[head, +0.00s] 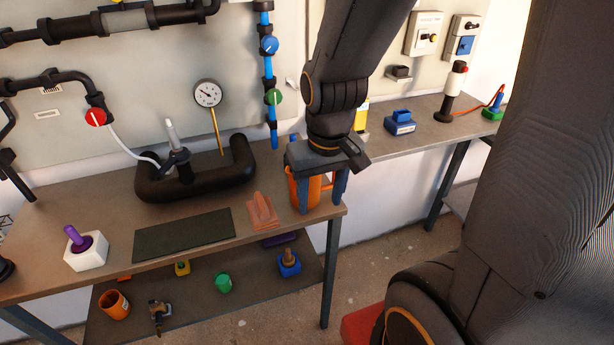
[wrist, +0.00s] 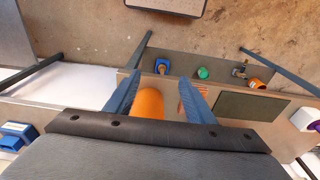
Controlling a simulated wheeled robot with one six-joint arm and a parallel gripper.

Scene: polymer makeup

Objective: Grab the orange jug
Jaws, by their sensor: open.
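The orange jug (head: 304,190) stands near the right end of the brown workbench in the head view, with its handle toward the right. My gripper (head: 322,205) points down over it, with one blue-grey finger on either side of the jug. The gripper is open, and the palm hides the jug's top. In the wrist view the jug (wrist: 149,104) shows between the two spread fingers of my gripper (wrist: 160,88). I cannot tell whether either finger touches it.
A black pipe fixture (head: 196,180) with a gauge stands behind. A lower shelf (head: 200,300) holds several small items. A second bench (head: 420,130) is at right.

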